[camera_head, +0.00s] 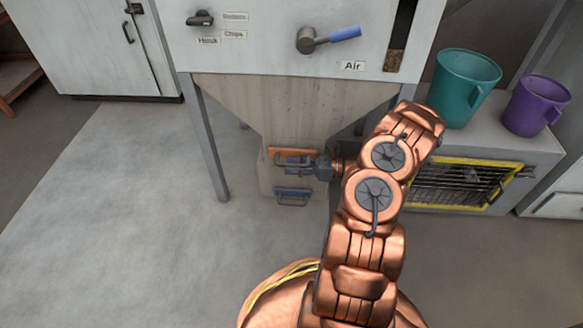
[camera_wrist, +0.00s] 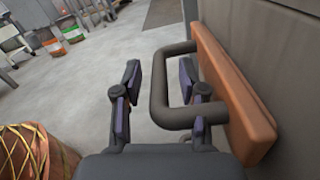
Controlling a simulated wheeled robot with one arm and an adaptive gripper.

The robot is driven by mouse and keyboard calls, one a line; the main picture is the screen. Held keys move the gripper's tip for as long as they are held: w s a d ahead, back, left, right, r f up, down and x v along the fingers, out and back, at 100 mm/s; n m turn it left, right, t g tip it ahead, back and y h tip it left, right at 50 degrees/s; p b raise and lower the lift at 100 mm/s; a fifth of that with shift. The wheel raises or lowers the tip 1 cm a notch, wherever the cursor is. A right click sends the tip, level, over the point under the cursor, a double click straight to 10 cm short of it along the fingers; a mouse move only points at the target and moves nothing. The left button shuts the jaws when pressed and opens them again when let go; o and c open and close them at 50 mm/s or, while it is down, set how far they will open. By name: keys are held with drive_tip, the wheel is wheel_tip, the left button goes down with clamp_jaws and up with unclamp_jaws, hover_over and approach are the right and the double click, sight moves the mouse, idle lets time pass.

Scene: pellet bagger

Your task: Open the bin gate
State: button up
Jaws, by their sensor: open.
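The bin gate is an orange-brown plate (camera_head: 290,151) low on the front of the hopper (camera_head: 290,108). In the wrist view the plate (camera_wrist: 232,85) fills the right side, with a dark U-shaped handle (camera_wrist: 158,92) standing out from it. My gripper (camera_head: 290,162) is at the gate in the head view and partly covers its handle. In the wrist view my gripper (camera_wrist: 160,74) is open, with one finger on each side of the handle's outer bar. The right finger is inside the loop, between bar and plate. Gaps show beside the bar.
A blue handle (camera_head: 292,194) sits just below the gate. A blue lever (camera_head: 330,38) marked Air is above. A teal jug (camera_head: 463,85) and a purple jug (camera_head: 537,105) stand on the unit at right. A metal leg (camera_head: 210,150) stands left; floor beyond is clear.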

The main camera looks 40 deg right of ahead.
drive_tip(key=shift+w+a, duration=0.2)
drive_tip(key=shift+a, duration=0.1)
drive_tip(key=shift+c, duration=0.3)
clamp_jaws()
